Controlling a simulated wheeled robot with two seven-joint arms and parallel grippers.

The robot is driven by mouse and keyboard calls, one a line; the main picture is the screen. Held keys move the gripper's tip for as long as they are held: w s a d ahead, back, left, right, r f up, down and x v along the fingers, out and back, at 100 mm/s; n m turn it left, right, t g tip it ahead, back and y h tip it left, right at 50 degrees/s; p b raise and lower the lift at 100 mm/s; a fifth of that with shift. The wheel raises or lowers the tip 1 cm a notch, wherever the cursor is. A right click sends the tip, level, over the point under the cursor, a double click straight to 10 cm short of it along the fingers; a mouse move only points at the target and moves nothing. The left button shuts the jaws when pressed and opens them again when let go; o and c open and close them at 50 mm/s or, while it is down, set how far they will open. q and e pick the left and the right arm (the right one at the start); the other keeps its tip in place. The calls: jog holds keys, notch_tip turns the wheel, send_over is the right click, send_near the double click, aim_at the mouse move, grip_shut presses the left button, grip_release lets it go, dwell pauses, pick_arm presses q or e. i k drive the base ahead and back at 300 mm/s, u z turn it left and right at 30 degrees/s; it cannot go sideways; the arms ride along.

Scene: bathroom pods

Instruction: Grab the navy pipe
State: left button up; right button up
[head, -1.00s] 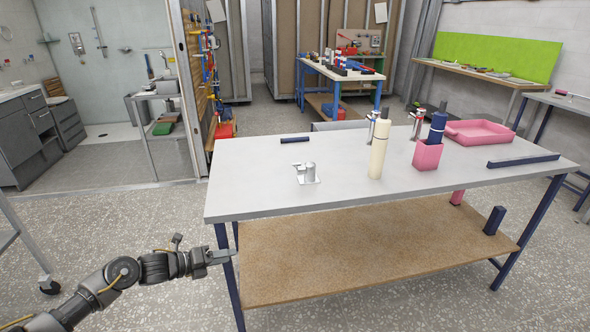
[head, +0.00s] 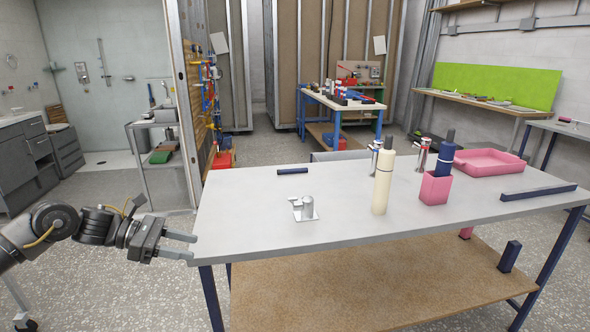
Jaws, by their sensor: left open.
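Several navy pieces are in view, and I cannot tell for certain which is the pipe. A short navy bar (head: 292,171) lies near the table's back left. A longer navy bar (head: 538,191) lies at the table's right end. A short navy piece (head: 509,256) stands upright on the lower shelf. My left gripper (head: 193,247) is open and empty beside the table's front left corner, apart from all of these pieces. My right gripper is not in view.
A grey cart (head: 147,124) stands behind left.

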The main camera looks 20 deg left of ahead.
aim_at(301, 170)
jog(key=i, duration=1.75)
